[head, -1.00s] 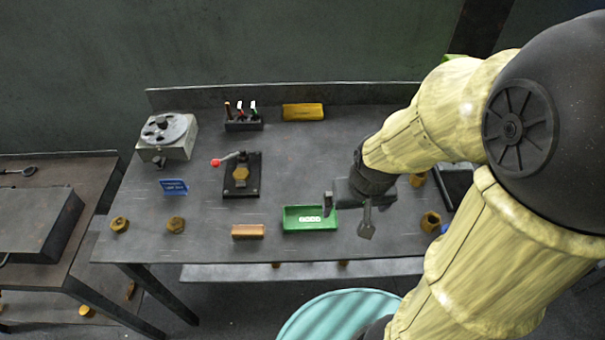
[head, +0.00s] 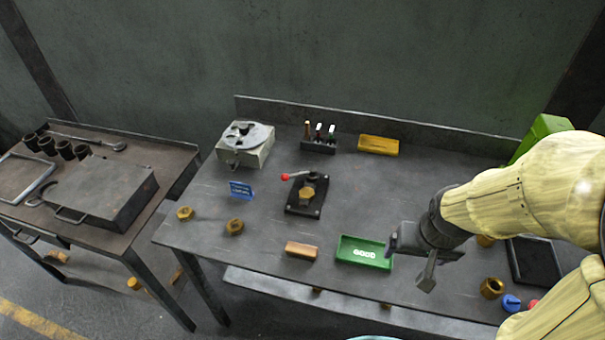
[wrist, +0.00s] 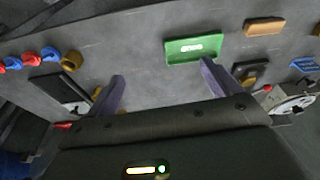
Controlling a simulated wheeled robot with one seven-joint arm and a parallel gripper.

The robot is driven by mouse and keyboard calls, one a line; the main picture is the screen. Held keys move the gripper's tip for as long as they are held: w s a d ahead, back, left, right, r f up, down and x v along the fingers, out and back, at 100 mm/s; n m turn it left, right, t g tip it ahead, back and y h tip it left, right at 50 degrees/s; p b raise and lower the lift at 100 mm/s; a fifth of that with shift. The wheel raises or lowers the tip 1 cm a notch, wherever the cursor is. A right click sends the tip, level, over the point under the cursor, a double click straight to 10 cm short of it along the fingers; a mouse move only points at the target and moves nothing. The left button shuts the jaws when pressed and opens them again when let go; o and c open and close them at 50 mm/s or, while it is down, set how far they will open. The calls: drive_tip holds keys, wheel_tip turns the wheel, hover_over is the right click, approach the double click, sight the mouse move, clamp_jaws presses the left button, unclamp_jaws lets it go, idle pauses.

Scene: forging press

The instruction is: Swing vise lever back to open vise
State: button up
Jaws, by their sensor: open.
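The vise (head: 307,194) is a small black base plate on the bench, with a brass hex piece (head: 306,193) at its middle. Its lever (head: 300,175) ends in a red knob (head: 285,177) pointing to the left in the head view. In the wrist view the vise (wrist: 250,72) is partly hidden behind a finger, and the red knob (wrist: 267,88) shows beside it. My gripper (head: 408,268) is well to the right of the vise, above the bench by the green tray. In the wrist view its two fingers (wrist: 163,88) are spread apart with nothing between them.
A wooden block (head: 301,250), a blue sign (head: 241,189), a grey fixture (head: 246,146), a tool rack (head: 318,146) and a yellow box (head: 378,145) are around the vise. Brass nuts (head: 235,226) sit near the front edge.

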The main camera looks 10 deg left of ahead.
drive_tip(key=shift+w+a+n, duration=0.3)
drive_tip(key=shift+w+n, duration=0.1)
drive_tip(key=shift+w, duration=0.15)
drive_tip(key=c, duration=0.7)
drive_tip(key=w+a+n, duration=0.2)
drive_tip(key=w, duration=0.1)
drive_tip(key=w+a+n, duration=0.1)
drive_tip(key=n, duration=0.1)
drive_tip(key=shift+w+f+y, duration=0.3)
drive_tip(key=shift+f, duration=0.05)
drive_tip(key=c, duration=1.1)
drive_tip(key=w+a+n, duration=0.2)
drive_tip(key=w+a+f+n, duration=0.1)
drive_tip(key=w+a+n, duration=0.1)
drive_tip(key=w+a+n+y, duration=0.1)
drive_tip(key=w+a+n, duration=0.1)
drive_tip(key=shift+w+f+n+p, duration=0.25)
drive_tip(key=shift+f+n+p, duration=0.05)
drive_tip(key=shift+f+n, duration=0.1)
clamp_jaws()
drive_tip(key=w+a+f+n+y, duration=0.1)
drive_tip(key=w+a+n+y, duration=0.4)
drive_tip(key=w+a+n, duration=0.5)
drive_tip(key=a+n, duration=0.2)
drive_tip(key=a, duration=0.2)
drive_tip(key=shift+w+a+f+g, duration=0.25)
drive_tip(key=shift+w+a+g, duration=0.05)
drive_tip(key=shift+w, duration=0.05)
drive_tip(key=shift+p, duration=0.3)
